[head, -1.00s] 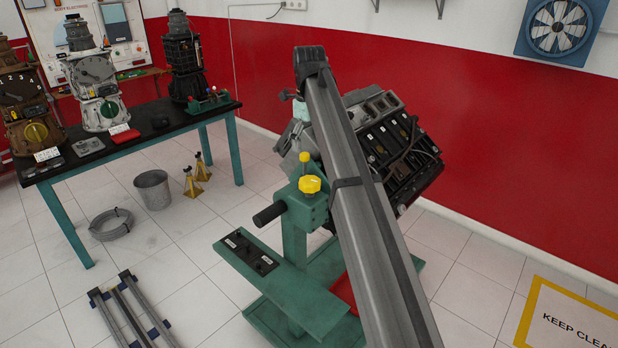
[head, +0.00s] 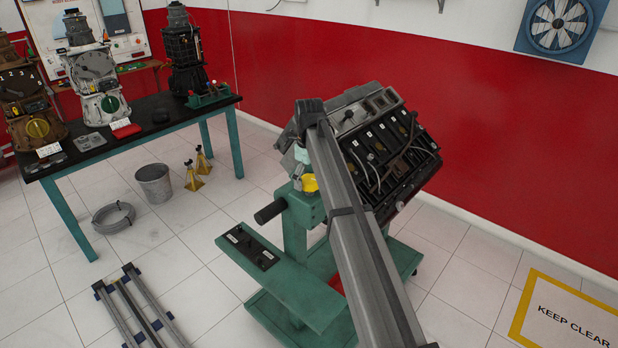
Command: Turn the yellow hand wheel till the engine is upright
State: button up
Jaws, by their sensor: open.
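The yellow hand wheel (head: 310,183) sits on top of the green engine stand (head: 300,212), partly hidden by my gripper and arm. My gripper (head: 298,184) is small in view, open, and down at the wheel's left side. It hides the wheel's upright knob; I cannot tell whether the fingers touch it. The grey and black engine (head: 392,145) hangs on the stand behind my arm and is clearly tilted. My arm hides part of the engine and of the stand.
A dark workbench (head: 150,128) with several engine models stands at the left. A bucket (head: 154,184), a hose coil (head: 113,217), yellow jack stands (head: 193,177) and a metal frame (head: 143,310) are on the floor. A keep-clear sign (head: 565,315) marks the floor at right.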

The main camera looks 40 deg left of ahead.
jog(key=c, duration=1.2)
jog(key=shift+o, duration=0.2)
jog(key=shift+n, duration=0.3)
